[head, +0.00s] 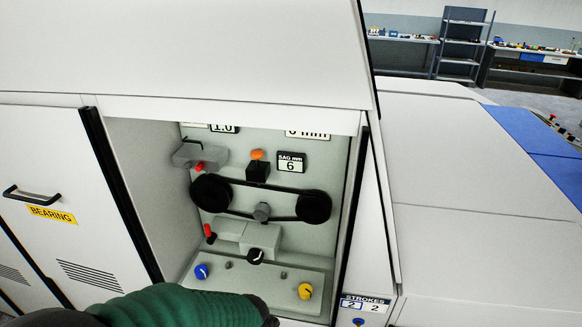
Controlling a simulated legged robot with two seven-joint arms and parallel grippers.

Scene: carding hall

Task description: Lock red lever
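A small red lever (208,231) with a black lower end stands upright at the left of a grey block (262,238) inside the open machine bay. A second red-tipped part (199,167) sticks out below a grey bracket higher up on the left. I cannot tell from this view whether either is locked. A dark green ribbed arm section of mine crosses the bottom edge, below the bay. No gripper fingers show in the head view.
A black belt runs around two black pulleys (314,207). An orange-topped block (257,168), blue knob (202,271) and yellow knob (305,291) are nearby. The bay's side walls and the BEARING door (50,190) bound the left; a STROKES counter (364,304) is lower right.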

